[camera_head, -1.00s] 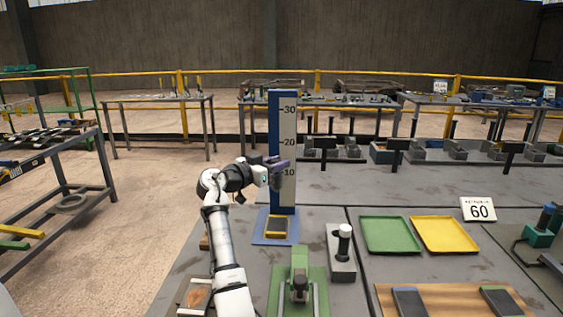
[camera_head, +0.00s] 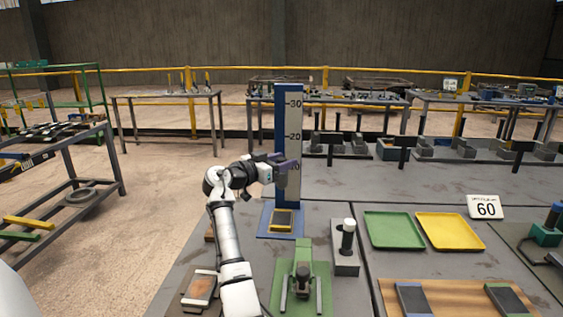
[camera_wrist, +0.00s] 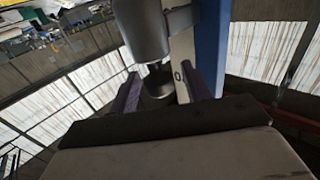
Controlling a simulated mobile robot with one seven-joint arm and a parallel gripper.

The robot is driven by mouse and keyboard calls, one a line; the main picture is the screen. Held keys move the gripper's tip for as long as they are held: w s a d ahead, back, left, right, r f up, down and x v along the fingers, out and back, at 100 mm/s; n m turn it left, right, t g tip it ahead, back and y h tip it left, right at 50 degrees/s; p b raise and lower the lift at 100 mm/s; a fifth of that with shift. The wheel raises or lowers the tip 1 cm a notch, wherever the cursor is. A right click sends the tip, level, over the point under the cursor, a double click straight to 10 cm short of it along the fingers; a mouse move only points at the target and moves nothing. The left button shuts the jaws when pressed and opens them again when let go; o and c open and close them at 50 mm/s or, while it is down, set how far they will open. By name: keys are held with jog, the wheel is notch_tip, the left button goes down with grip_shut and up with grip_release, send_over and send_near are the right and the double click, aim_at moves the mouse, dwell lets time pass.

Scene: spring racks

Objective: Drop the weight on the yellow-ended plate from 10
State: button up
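The weight is a grey metal cylinder (camera_wrist: 142,28) with a small knob. It shows large in the wrist view, with its knob between the two purple fingertips of my gripper (camera_wrist: 167,88). In the head view my gripper (camera_head: 286,172) is in front of the blue tower's scale (camera_head: 294,135), at about the 10 mark, which it partly covers. The weight is hard to make out there. The dark plate with yellow ends (camera_head: 283,219) lies on the blue base below, with nothing on it.
A grey block with a white-topped post (camera_head: 347,240) and a green fixture (camera_head: 303,280) stand in front of the tower. A green tray (camera_head: 394,230), a yellow tray (camera_head: 450,231) and a card reading 60 (camera_head: 486,207) are to the right. Plates lie on a wooden board (camera_head: 455,298).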

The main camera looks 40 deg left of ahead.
notch_tip(320, 180, up, 20)
jog(key=shift+b, duration=0.45)
dwell(0.7)
